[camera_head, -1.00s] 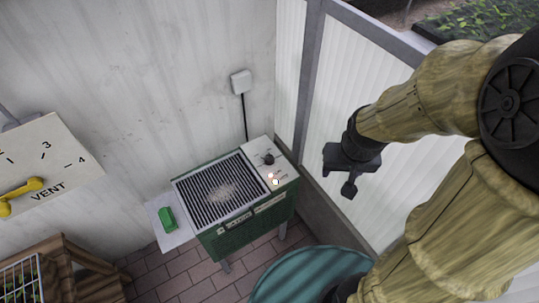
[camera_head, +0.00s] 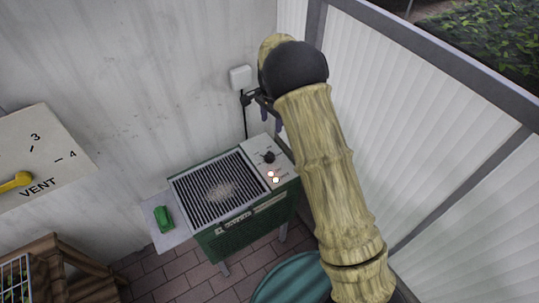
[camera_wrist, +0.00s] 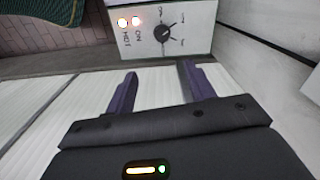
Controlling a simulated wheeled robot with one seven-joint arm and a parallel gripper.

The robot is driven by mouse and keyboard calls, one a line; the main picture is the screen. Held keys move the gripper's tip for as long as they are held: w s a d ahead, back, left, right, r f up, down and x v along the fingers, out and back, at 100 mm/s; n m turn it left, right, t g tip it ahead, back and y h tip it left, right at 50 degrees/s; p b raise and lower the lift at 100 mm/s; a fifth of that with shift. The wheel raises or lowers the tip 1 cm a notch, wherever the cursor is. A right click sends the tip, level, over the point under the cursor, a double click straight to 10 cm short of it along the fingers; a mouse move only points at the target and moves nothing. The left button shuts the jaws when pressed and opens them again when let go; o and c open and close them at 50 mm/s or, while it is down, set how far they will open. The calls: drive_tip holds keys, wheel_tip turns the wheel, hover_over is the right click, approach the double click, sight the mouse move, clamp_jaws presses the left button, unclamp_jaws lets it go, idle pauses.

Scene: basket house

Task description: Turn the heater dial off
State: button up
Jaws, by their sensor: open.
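The green heater (camera_head: 245,222) stands by the wall with a dark grille on top. Its dial (camera_head: 268,157) is a black knob on the white panel (camera_head: 262,147) at the right of the grille. Two lights glow on the panel; in the wrist view the dial (camera_wrist: 162,33) sits beside them, with the lettering "ON" and "HOT". My gripper (camera_head: 265,106) is above and behind the panel, partly hidden by my arm. In the wrist view its two purple fingers (camera_wrist: 160,82) are apart and empty, with the dial beyond their tips, not touched.
A white socket box (camera_head: 240,77) with a black cable is on the wall behind. A green block (camera_head: 163,218) lies on the heater's left shelf. A vent board (camera_head: 38,160) with a yellow handle is at left. A teal round object (camera_head: 290,280) stands in front.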

sight(270, 155)
drive_tip(key=shift+w+a+f, duration=0.15)
drive_tip(key=shift+a+f, duration=0.05)
drive_tip(key=shift+a, duration=0.1)
wheel_tip(270, 155, down, 17)
drive_tip(key=shift+f+p, duration=0.2)
drive_tip(key=shift+p, duration=0.95)
drive_tip(key=c, duration=1)
